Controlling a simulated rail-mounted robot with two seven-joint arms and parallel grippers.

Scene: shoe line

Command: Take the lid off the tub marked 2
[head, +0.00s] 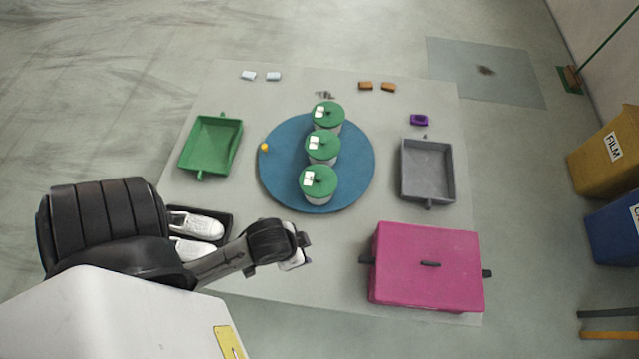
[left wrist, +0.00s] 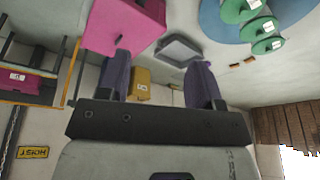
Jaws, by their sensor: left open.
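Three tubs with green lids stand in a row on a round blue turntable (head: 272,182): the far tub's lid (head: 326,109), the middle tub's lid (head: 325,154) and the near tub's lid (head: 322,190). Each lid has a small knob and a white label. The marks are too small to read, so I cannot tell which tub is 2. My left gripper (head: 304,250) is below the near tub in the head view, apart from it. In the left wrist view its fingers (left wrist: 160,78) are spread with nothing between them. My right gripper is out of view.
A magenta box (head: 425,285) with side handles stands to the right of my left gripper. A green tray (head: 211,145) and a grey tray (head: 428,172) flank the turntable. White shoes (head: 198,226) lie in a dark tray beside my left arm.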

